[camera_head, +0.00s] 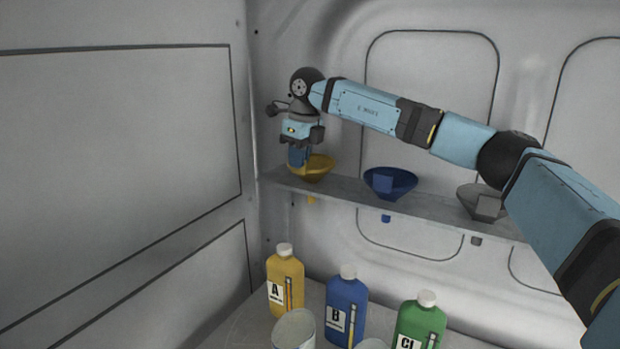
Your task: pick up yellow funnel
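The yellow funnel (318,167) sits in the shelf at its left end, with its spout (311,200) showing below the board. My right gripper (299,158) points down at the funnel's left side, and its fingers overlap the near left rim in the picture. The fingers are small and dark here, so I cannot tell whether they are open, shut or touching the funnel. They hide part of the funnel's left side. My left gripper is not in view.
The grey shelf (435,207) also holds a blue funnel (403,182) and a grey funnel (470,203). Below stand a yellow bottle (284,270), a blue bottle (346,297), a green bottle (418,322) and a pale container (294,330). A wall panel (120,130) closes off the left.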

